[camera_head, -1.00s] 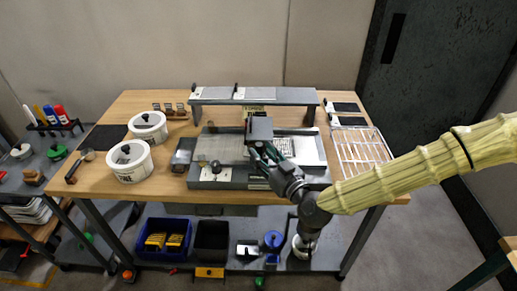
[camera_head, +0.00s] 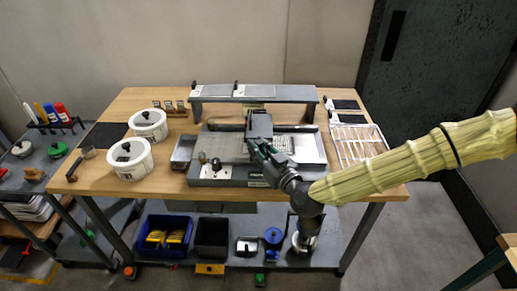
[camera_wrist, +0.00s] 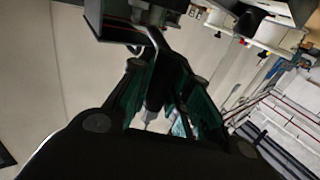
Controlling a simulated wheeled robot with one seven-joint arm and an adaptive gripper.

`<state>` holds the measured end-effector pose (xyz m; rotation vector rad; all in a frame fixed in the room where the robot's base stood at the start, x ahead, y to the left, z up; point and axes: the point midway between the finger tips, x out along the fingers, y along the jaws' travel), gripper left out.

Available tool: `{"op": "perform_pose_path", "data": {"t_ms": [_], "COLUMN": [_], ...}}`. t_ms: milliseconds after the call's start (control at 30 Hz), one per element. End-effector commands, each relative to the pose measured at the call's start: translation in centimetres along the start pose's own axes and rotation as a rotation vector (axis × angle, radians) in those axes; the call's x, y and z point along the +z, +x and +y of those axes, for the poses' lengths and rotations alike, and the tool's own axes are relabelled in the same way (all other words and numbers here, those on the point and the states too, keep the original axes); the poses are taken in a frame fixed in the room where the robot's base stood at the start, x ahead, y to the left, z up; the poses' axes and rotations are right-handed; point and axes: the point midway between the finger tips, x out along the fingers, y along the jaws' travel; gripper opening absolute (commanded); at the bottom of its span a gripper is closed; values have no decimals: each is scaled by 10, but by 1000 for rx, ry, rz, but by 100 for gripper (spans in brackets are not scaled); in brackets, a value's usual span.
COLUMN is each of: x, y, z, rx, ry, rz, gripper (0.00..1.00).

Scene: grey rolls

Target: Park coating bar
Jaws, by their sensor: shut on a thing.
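The coater (camera_head: 310,153) stands mid-table, with a pale flat bed and a grey front with a knob and white panel. A dark bar (camera_head: 296,128) runs across its back, partly behind my gripper (camera_head: 259,128); I cannot tell whether it is the coating bar or whether it rests on the coater. My gripper is over the coater's middle. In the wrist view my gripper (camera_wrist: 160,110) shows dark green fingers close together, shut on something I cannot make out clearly. The hand hides the grip in the head view.
A raised grey shelf (camera_head: 300,96) spans the back. Two white lidded pots (camera_head: 131,160) stand left, beside a dark mat (camera_head: 103,136). A white wire rack (camera_head: 358,145) is at the right. Bins (camera_head: 165,234) sit on the lower shelf. A side cart (camera_head: 45,165) stands far left.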

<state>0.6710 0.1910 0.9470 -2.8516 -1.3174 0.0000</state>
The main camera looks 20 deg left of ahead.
Motion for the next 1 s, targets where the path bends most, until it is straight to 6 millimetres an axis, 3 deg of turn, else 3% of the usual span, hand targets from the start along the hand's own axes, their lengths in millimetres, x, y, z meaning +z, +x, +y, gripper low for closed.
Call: {"op": "perform_pose_path", "data": {"t_ms": [267,700,1000], "x": [1,1,0], "y": [-12,-66,-89], "z": [18,99,133], "rx": [-2,1,-1], "ry": [-2,-2,0], "rz": [1,3,1], "gripper": [0,0,0]}}
